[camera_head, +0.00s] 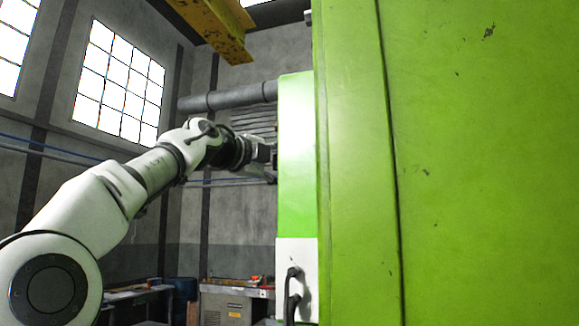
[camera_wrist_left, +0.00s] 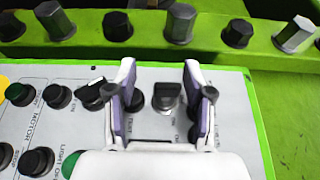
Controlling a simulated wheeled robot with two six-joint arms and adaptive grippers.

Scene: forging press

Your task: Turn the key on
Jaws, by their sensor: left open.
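A black key-like switch (camera_wrist_left: 167,96) with a raised grip stands on the grey control panel (camera_wrist_left: 235,110) in the left wrist view. Small lettering sits below it, too blurred to read surely. My left gripper (camera_wrist_left: 160,72) is open, with one purple-lined finger on each side of the switch. I see a gap between the switch and each finger. In the head view my left gripper (camera_head: 268,160) is at the left edge of the green and white box (camera_head: 297,150), and the switch is hidden there. My right gripper is in neither view.
Several black knobs and buttons, and a green button (camera_wrist_left: 20,94), lie left of the fingers. A row of metal bolts (camera_wrist_left: 181,23) stands on the green surface beyond the panel. The large green press body (camera_head: 480,170) fills the right of the head view.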

